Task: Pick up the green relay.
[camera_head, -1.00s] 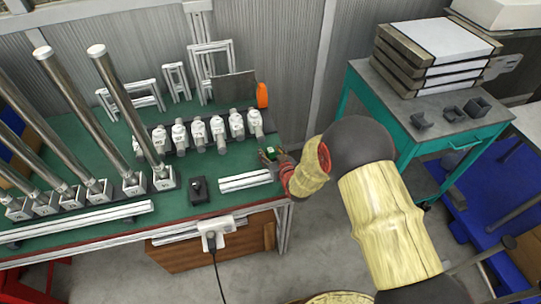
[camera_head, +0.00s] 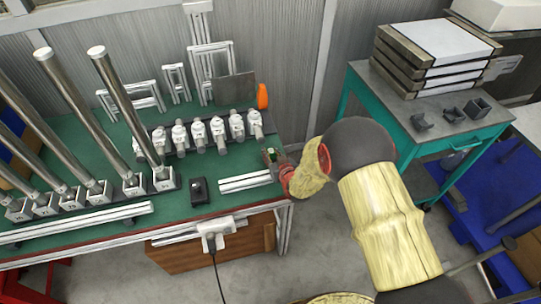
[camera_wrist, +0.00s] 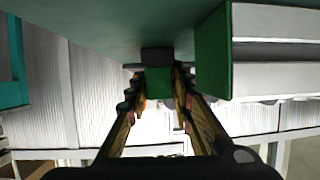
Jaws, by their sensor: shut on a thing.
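The green relay (camera_wrist: 159,83) is a small block with a dark end, seen between my fingertips in the wrist view. My gripper (camera_wrist: 158,90) is shut on it, with one finger against each side. In the head view, my gripper (camera_head: 274,157) is at the right end of the green workbench, and the relay (camera_head: 270,155) is a small dark and green spot, mostly hidden by the fingers. I cannot tell whether the relay still touches the bench top.
Pale metal bars (camera_head: 245,182) lie just left of my gripper. A row of white-topped fittings (camera_head: 199,133) stands behind them, with an orange object (camera_head: 262,95) at the back. A black box (camera_head: 199,190) sits farther left. A teal table (camera_head: 440,125) stands to the right.

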